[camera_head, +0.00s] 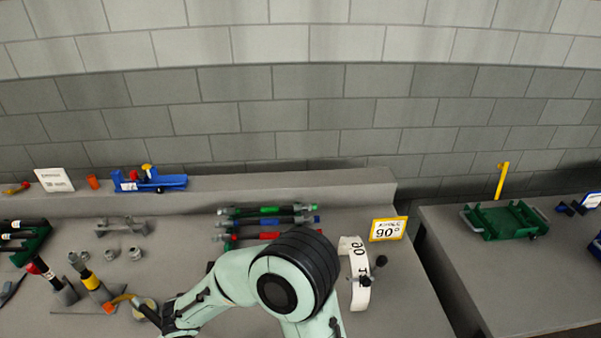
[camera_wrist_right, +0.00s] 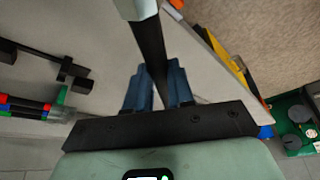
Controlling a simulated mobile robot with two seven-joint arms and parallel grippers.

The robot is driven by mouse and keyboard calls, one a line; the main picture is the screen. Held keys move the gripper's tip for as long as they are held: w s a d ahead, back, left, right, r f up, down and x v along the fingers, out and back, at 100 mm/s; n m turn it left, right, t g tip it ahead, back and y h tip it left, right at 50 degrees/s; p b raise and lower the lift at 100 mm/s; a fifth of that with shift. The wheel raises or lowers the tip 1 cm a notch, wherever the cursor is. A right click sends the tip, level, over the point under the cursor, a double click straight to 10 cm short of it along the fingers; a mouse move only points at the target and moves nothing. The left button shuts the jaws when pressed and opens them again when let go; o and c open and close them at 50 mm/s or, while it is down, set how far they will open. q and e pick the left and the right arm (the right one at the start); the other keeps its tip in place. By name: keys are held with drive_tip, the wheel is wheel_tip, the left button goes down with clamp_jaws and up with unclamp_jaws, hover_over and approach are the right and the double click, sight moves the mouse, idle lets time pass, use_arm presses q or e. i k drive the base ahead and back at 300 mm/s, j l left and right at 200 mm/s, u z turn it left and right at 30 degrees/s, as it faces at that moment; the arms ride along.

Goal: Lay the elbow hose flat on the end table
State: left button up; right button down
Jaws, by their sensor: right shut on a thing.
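My right gripper (camera_wrist_right: 158,72) shows in the wrist view, with its blue-grey fingers shut on a dark, straight piece (camera_wrist_right: 150,42) with a pale end. I take this piece as the elbow hose; its bend cannot be made out. The fingers hide part of it. In the head view my arm covers the front middle of the near table, and the held piece cannot be picked out with certainty. The separate grey table (camera_head: 520,295) at the right, which I take as the end table, has bare surface in front. My left gripper is not in view.
Hoses with green, blue and red bands (camera_head: 268,222) lie on the near table (camera_head: 400,310). A yellow-edged 90° sign (camera_head: 388,229) and a white marked strip (camera_head: 355,262) are at its right. A green tray (camera_head: 505,220) stands on the right table. A gap separates the tables.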

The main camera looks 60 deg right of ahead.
sight(532, 285)
drive_tip(key=k+u, duration=0.65)
drive_tip(key=k, duration=0.15)
drive_tip(key=k+u, duration=0.25)
drive_tip(key=k, duration=0.15)
drive_tip(key=k+u, duration=0.6)
drive_tip(key=k, duration=0.15)
drive_tip(key=k+j+u, duration=0.15)
drive_tip(key=k+u, duration=0.15)
drive_tip(key=k, duration=0.15)
drive_tip(key=k+u, duration=0.6)
drive_tip(key=u, duration=0.2)
drive_tip(key=z, duration=0.5)
drive_tip(key=k+l+z, duration=0.1)
drive_tip(key=z, duration=0.35)
drive_tip(key=l+z, duration=0.15)
drive_tip(key=z, duration=0.35)
drive_tip(key=l+z, duration=0.1)
drive_tip(key=z, duration=0.35)
drive_tip(key=l+z, duration=0.1)
drive_tip(key=z, duration=0.4)
drive_tip(key=l+z, duration=0.15)
drive_tip(key=z, duration=0.3)
drive_tip(key=l+z, duration=0.1)
drive_tip(key=z, duration=0.4)
